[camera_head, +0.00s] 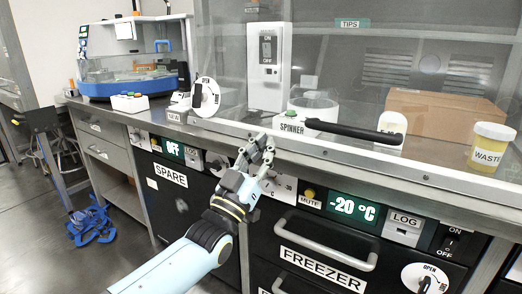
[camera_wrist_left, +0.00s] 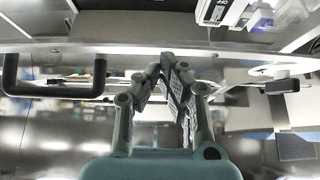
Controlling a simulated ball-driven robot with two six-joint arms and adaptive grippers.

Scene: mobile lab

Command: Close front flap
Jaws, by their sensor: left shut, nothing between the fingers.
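The front flap looks like the clear panel (camera_head: 370,55) across the front of the hood, with a black bar handle (camera_head: 345,131) low on it. I cannot tell how far the flap is open. My left gripper (camera_head: 263,150) is shut and empty, in front of the bench's front edge, left of and below the handle and apart from it. In the left wrist view the gripper (camera_wrist_left: 172,70) points at a metal edge, and a dark U-shaped handle (camera_wrist_left: 55,90) shows at left; I cannot tell which handle it is. My right gripper is not in view.
A freezer drawer (camera_head: 305,245) with a metal handle is below the bench. A blue-based machine (camera_head: 130,83) stands at left.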

